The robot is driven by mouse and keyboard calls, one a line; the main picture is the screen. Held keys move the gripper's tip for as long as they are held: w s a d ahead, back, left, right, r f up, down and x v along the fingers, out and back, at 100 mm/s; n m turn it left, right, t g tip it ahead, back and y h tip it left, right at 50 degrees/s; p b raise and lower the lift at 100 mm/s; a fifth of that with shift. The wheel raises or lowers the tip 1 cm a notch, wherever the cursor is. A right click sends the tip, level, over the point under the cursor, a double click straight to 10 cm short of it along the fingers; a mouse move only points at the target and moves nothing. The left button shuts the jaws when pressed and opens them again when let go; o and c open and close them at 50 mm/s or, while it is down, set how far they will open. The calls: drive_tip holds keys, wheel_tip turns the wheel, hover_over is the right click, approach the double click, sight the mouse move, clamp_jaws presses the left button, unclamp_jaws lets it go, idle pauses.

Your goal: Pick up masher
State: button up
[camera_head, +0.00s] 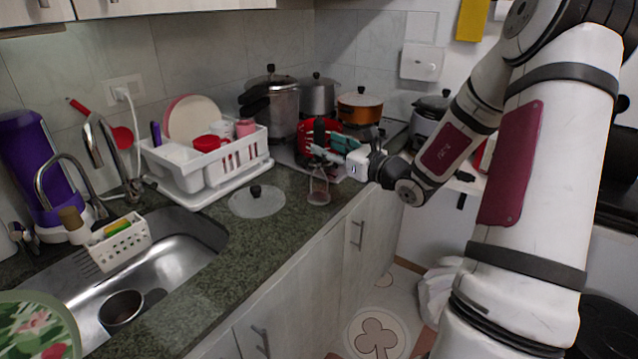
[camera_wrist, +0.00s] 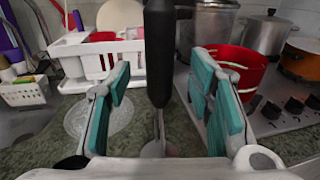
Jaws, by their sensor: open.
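The masher stands upright on the counter, with a black handle (camera_wrist: 159,50) and a thin metal shaft in the wrist view. Its head (camera_head: 319,190) shows low at the counter's front edge in the head view. My gripper (camera_head: 328,148) is open, with its teal-padded fingers at the masher's upper part. In the wrist view my gripper (camera_wrist: 161,78) has one finger on each side of the handle, with a gap on both sides. The masher's lower end is partly hidden by my gripper's body in that view.
A red pot (camera_wrist: 240,68) stands close behind the right finger on the stove. A glass lid (camera_head: 257,201) lies on the counter to the left. A white dish rack (camera_head: 190,165) and metal pots (camera_head: 318,95) stand behind. The sink (camera_head: 170,262) is at front left.

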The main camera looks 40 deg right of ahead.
sight(323, 144)
drive_tip(key=w, duration=0.4)
drive_tip(key=shift+a+f, duration=0.1)
drive_tip(key=shift+a, duration=0.2)
clamp_jaws()
